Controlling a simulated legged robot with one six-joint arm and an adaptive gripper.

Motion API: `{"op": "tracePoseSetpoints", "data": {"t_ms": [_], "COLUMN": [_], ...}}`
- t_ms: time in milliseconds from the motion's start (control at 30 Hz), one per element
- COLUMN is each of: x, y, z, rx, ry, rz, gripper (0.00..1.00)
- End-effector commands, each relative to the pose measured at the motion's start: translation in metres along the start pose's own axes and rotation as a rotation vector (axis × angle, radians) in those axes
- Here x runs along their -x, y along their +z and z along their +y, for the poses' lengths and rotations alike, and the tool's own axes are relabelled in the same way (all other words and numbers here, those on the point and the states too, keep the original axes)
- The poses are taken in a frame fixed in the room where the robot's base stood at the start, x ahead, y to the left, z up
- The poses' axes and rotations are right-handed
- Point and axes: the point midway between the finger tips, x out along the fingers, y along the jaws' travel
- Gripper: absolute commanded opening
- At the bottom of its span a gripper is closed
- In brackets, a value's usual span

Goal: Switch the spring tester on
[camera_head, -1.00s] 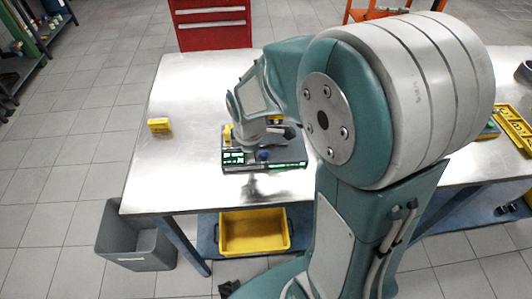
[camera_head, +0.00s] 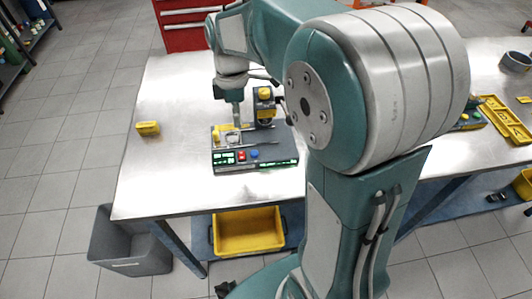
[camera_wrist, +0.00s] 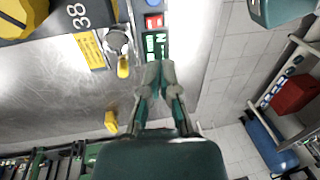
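The spring tester (camera_head: 225,168) is a dark box on the metal table. Its front panel has green markings at the left and right, a red button (camera_head: 242,156) and a blue button (camera_head: 254,154). In the wrist view the red button (camera_wrist: 154,22) and green panel area (camera_wrist: 157,45) show near the top centre. My gripper (camera_head: 238,124) points down over the tester's left part, behind the front panel. In the wrist view my gripper's fingertips (camera_wrist: 161,68) are together and empty, just below the green area in the picture. Whether they touch anything is unclear.
A yellow-topped column (camera_head: 264,105) stands at the tester's rear. A small yellow block (camera_head: 148,128) lies at the table's left. Yellow trays (camera_head: 503,117) lie far right. The table (camera_head: 165,90) is clear around the yellow block. A yellow bin (camera_head: 248,232) sits below.

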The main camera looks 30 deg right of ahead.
Motion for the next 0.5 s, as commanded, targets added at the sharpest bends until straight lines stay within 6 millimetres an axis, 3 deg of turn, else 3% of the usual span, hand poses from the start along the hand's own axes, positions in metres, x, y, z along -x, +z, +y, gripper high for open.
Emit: {"op": "tracePoseSetpoints", "data": {"t_ms": [267,500], "x": [0.044,0.05], "y": [0.0,0.005], "z": [0.0,-0.024], "rx": [0.0,-0.154], "ry": [0.004,0.083], "rz": [0.001,0.022], "gripper": [0.0,0.0]}}
